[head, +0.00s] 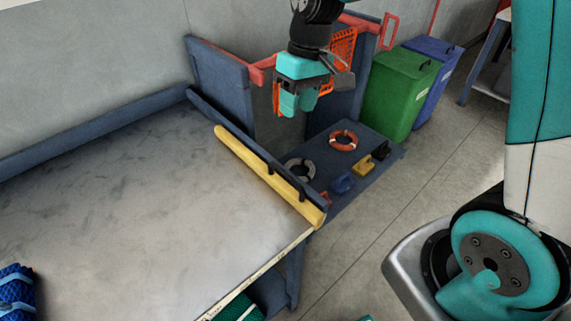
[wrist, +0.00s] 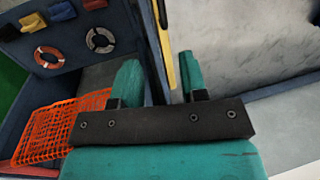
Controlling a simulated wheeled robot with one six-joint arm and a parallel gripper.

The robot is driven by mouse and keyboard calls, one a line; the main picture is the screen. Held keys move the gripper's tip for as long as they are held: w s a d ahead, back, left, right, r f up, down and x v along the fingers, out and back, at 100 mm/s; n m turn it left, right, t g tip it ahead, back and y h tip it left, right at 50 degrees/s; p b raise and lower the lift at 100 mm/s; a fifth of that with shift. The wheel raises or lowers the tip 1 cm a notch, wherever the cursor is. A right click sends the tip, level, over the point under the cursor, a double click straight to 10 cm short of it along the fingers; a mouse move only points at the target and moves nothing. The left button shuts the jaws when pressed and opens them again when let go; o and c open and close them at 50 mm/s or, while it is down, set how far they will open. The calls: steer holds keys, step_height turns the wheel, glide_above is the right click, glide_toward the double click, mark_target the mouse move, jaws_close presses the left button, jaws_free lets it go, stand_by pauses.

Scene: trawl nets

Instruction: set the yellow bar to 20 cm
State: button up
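The yellow bar (head: 262,172) lies along the right edge of the grey table (head: 130,200), against a dark blue rail. In the wrist view a strip of the yellow bar (wrist: 164,48) runs up the picture in the gap between my fingers. My gripper (head: 298,103) is high near the bar's far end, apart from it and in front of the blue panels. In the wrist view my gripper (wrist: 158,78) has its two teal fingers spread, with nothing held. A pale strip with small marks, too fine to read, runs along the table's front edge (head: 262,272).
An orange basket (head: 342,62) hangs behind my gripper. A blue board (head: 375,155) right of the table carries a red ring (head: 343,140), a grey ring (head: 299,170) and small blocks. Green (head: 400,85) and blue (head: 432,75) bins stand beyond. Blue netting (head: 16,290) lies at lower left.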

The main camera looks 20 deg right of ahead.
mark_target(284, 172)
steer(key=a+f, duration=0.1)
steer(key=f, duration=0.4)
steer(key=a+f, duration=0.1)
steer(key=f, duration=0.4)
steer(key=s+a+f, duration=0.1)
steer(key=f, duration=0.4)
steer(key=shift+s+f+p, duration=0.1)
steer(key=shift+f+p, duration=0.3)
steer(key=shift+a, duration=0.1)
jaws_close()
